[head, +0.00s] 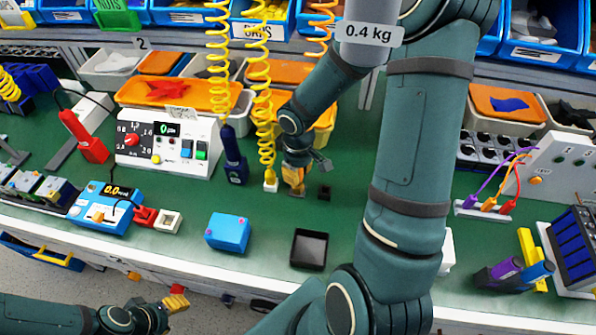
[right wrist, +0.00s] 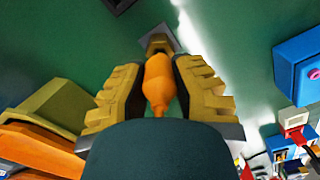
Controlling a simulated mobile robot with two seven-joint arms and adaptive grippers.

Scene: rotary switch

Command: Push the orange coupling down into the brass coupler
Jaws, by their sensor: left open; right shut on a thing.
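In the right wrist view the orange coupling (right wrist: 157,82) stands between the two yellow ribbed fingers of my right gripper (right wrist: 157,88), which is shut on it. Just beyond its far end is the brass coupler (right wrist: 159,43) on a small grey base; the two look in line and close, but I cannot tell how deep the coupling sits. In the head view my right gripper (head: 294,178) is low over the green bench, and its fingers mostly hide both parts. My left gripper (head: 174,300) is open and empty, in front of the bench at the lower left.
A blue box (head: 228,232) and a black tray (head: 309,249) stand nearer the front edge. A yellow coiled cord (head: 262,110) hangs close left of the gripper. A white switch panel (head: 168,141) stands further left.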

